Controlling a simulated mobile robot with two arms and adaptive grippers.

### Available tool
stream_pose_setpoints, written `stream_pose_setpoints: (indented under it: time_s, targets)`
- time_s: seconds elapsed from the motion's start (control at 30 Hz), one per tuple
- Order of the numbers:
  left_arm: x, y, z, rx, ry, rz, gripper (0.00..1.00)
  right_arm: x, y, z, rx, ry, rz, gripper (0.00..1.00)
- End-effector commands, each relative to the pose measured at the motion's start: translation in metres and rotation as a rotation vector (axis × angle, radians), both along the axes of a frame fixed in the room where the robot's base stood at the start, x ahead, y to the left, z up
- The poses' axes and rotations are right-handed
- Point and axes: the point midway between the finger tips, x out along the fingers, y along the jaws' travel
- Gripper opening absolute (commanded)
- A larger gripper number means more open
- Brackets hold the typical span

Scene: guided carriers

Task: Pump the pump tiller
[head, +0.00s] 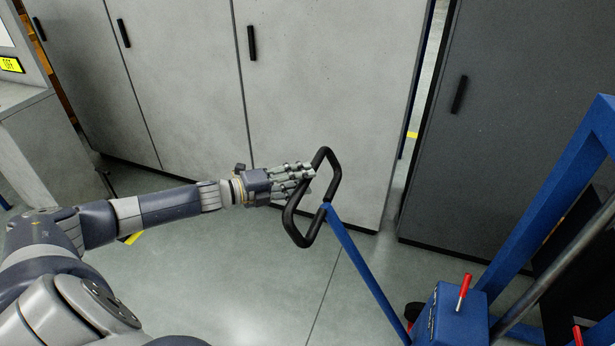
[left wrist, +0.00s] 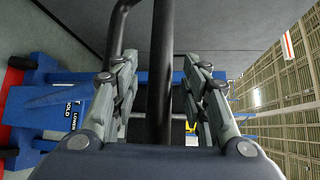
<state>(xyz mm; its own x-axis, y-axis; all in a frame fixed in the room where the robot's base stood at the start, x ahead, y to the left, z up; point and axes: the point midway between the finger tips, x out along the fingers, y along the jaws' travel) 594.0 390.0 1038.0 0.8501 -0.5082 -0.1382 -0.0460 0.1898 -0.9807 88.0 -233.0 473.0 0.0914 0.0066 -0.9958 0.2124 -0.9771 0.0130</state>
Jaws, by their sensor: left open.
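The pump tiller has a blue shaft (head: 362,264) rising to a black loop handle (head: 301,237), tilted toward the upper left. My left gripper (head: 306,171) is at the upper part of the loop, its fingers reaching to the near bar. In the left wrist view, my left gripper (left wrist: 160,75) is open, with fingers on both sides of a black handle bar (left wrist: 162,40). I cannot tell whether they touch it. The blue pump housing (head: 450,318) with a red lever (head: 464,288) sits at the shaft's foot. My right gripper is out of view.
Grey cabinets (head: 190,80) stand close behind the handle, and a dark cabinet (head: 490,150) stands to the right. The blue frame (head: 560,190) of the carrier rises at the right. The grey floor (head: 250,280) left of the tiller is clear.

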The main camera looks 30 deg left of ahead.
Motion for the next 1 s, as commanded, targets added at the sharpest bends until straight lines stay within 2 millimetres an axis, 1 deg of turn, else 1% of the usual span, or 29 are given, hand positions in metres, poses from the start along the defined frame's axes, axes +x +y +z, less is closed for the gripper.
stream_pose_setpoints:
  time_s: [0.1,0.23,0.63,0.67,0.7,0.77,0.8,0.83,1.0]
  targets:
    - [0.009,-0.005,0.000,-0.002,-0.001,0.001,0.41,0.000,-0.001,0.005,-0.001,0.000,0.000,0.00]
    - [0.015,-0.009,-0.001,-0.001,-0.001,0.000,0.41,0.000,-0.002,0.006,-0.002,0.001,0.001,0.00]
    - [0.018,-0.011,-0.003,0.000,0.000,-0.001,0.41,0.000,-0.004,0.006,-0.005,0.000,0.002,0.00]
    - [0.018,-0.011,-0.003,0.000,0.000,-0.001,0.37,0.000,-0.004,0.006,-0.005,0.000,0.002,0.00]
    - [0.018,-0.011,-0.003,0.000,0.000,-0.001,0.28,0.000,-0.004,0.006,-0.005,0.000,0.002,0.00]
    - [0.018,-0.011,-0.003,0.000,0.000,-0.001,0.14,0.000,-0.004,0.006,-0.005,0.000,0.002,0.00]
    - [0.018,-0.011,-0.003,0.000,0.000,-0.001,0.05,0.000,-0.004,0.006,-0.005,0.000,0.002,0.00]
    - [0.018,-0.011,-0.003,0.000,0.000,-0.001,0.00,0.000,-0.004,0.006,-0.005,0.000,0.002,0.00]
    - [0.018,-0.011,-0.004,0.000,0.000,-0.001,0.00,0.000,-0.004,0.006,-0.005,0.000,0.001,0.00]
